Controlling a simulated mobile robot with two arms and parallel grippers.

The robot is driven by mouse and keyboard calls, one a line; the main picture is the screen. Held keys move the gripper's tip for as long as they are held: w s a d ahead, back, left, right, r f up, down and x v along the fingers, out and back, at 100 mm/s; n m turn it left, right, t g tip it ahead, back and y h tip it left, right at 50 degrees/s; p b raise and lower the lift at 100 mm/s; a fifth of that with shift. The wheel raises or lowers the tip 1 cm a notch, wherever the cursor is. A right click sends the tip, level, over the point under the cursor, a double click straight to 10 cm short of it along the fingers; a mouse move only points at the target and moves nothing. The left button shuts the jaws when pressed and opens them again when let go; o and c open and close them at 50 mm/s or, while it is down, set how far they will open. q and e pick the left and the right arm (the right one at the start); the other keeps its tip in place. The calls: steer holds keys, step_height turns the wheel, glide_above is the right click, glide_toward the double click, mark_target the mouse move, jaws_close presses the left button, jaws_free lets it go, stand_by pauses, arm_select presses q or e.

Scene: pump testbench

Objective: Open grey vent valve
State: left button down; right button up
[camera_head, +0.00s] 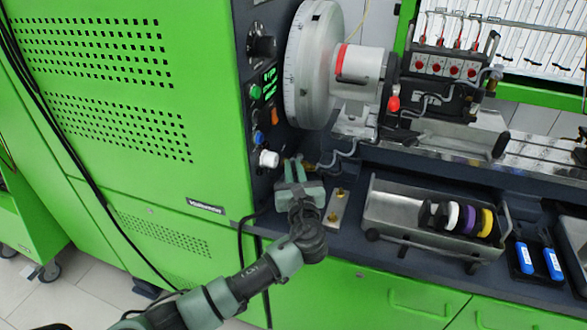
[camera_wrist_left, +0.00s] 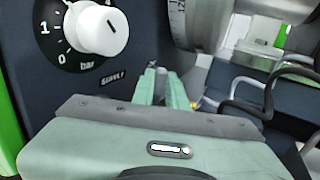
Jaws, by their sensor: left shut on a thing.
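My left gripper (camera_head: 293,170) is close to the dark control panel, below and right of the white supply knob (camera_head: 268,158). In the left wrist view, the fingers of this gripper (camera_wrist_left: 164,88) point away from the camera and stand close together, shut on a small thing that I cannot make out. The grey vent valve cannot be clearly picked out in either view; the fingers and gripper body cover that spot. The white supply knob with its bar scale (camera_wrist_left: 95,30) is up and left of the fingers, apart from them. My right gripper is not in view.
A metal plate with brass fittings (camera_head: 338,207) lies just right of the gripper. A metal tray (camera_head: 400,222) holds coloured discs. Blue-labelled items (camera_head: 552,263) lie farther right. The large round chuck (camera_head: 314,65) overhangs above. Grey hoses (camera_wrist_left: 268,95) run right of the fingers.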

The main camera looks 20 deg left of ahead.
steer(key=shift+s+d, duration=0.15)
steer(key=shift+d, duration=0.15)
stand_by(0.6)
arm_select(q)
steer(key=shift+d, duration=0.15)
steer(key=shift+w+d+f+n+g+y+b, duration=0.15)
steer(key=shift+d+n+g+y, duration=0.35)
steer(key=shift+y, duration=0.25)
steer(key=shift+d+r+n+g+y+b, duration=0.15)
steer(key=shift+d+n+g+y, duration=0.2)
steer(key=shift+n+y, duration=0.35)
steer(key=shift+w+d+f+n+g+y+b, duration=0.15)
steer(key=shift+d+n+g+y+b, duration=0.15)
steer(key=shift+n+g+y, duration=0.25)
steer(key=shift+w+d+n+g+y+b, duration=0.1)
steer(key=shift+d+n+g+y+b, duration=0.2)
steer(key=shift+g+y, duration=0.3)
steer(key=shift+w+d+n+g+y+b, duration=0.3)
steer(key=shift+d+n+g+y+b, duration=0.25)
steer(key=shift+n+g+y, duration=0.35)
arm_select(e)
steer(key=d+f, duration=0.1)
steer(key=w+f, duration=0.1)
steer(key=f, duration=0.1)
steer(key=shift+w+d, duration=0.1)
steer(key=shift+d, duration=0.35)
arm_select(q)
steer(key=c, duration=1.7)
jaws_free()
